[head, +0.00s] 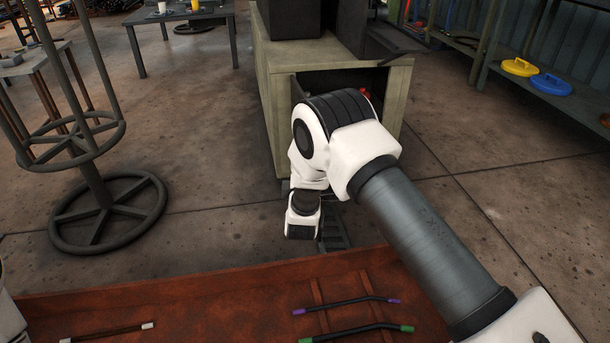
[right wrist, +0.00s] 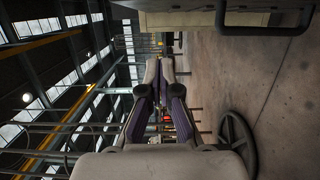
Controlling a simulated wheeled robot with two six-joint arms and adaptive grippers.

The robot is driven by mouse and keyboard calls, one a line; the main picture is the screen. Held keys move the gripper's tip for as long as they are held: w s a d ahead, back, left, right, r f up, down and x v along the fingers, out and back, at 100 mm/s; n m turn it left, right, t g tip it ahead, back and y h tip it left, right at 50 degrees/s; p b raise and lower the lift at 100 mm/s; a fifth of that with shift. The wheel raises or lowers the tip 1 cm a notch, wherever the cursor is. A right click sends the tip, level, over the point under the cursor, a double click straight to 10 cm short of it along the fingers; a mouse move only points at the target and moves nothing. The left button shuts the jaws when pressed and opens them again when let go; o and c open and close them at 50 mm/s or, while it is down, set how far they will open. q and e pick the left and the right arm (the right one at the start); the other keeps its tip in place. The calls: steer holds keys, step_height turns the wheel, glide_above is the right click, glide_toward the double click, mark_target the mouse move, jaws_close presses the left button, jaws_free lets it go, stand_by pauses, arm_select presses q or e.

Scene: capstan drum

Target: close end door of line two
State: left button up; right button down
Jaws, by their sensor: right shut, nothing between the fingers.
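A pale wooden cabinet (head: 267,105) stands ahead in the head view, with a dark open bay in its near end. A narrow dark panel edge shows at the bay's left side; I cannot tell if it is the end door. A red item (head: 366,93) shows inside the bay. My right arm hides much of the opening. In the right wrist view my right gripper (right wrist: 160,70) is shut and empty. A pale panel with a dark bar (right wrist: 265,27) lies at the top of that view, apart from the fingers. My left gripper is not in view.
A round-based metal stand (head: 108,212) is at left, and its rim seems to show in the right wrist view (right wrist: 240,140). A red-brown surface (head: 220,310) with several rods is in front. A shelf (head: 555,95) with yellow and blue items is at right.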

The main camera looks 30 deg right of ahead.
steer(key=w+d+b, duration=0.4)
steer(key=w+d, duration=0.1)
steer(key=d, duration=0.1)
steer(key=shift+w+d, duration=0.15)
steer(key=shift+d, duration=0.2)
steer(key=shift+d+f, duration=0.1)
